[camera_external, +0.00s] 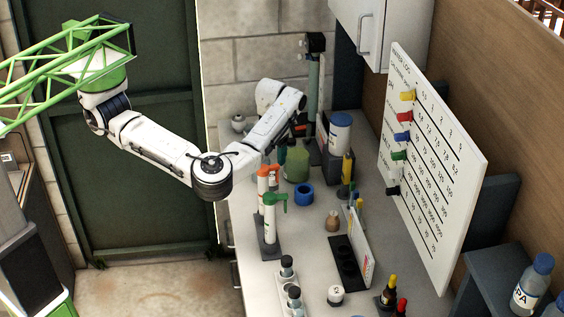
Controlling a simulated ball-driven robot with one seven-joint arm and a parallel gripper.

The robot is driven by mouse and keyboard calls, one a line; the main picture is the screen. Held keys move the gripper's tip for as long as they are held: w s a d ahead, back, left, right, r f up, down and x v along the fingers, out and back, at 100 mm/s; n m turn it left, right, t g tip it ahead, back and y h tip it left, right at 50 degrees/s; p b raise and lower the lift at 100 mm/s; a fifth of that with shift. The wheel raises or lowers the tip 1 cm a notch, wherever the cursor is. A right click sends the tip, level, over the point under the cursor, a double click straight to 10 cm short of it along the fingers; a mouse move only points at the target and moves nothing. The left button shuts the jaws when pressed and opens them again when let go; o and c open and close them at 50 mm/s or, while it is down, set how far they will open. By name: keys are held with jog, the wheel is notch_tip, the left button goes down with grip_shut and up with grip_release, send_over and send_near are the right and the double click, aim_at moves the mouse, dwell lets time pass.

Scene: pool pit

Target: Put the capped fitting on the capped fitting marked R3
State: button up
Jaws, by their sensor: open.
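Several white fittings with black caps stand at the near end of the counter. One capped fitting (287,268) is at the left, and another capped fitting (294,297) is just in front of it. A short white capped piece (336,296) with a small dark mark stands to their right. I cannot read R3 on any of them. My gripper (300,124) is over the far part of the counter, well away from these fittings. It is open, small in view and partly hidden by my wrist; I see nothing held in it.
Green-handled (270,222) and orange-topped valves stand along the left counter edge. A blue ring (304,194), a green jar (297,164) and a blue-lidded tub (340,132) are behind. A dark holder (343,262) and white board (432,165) are at the right.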

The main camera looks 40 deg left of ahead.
jog(key=shift+r, duration=1.3)
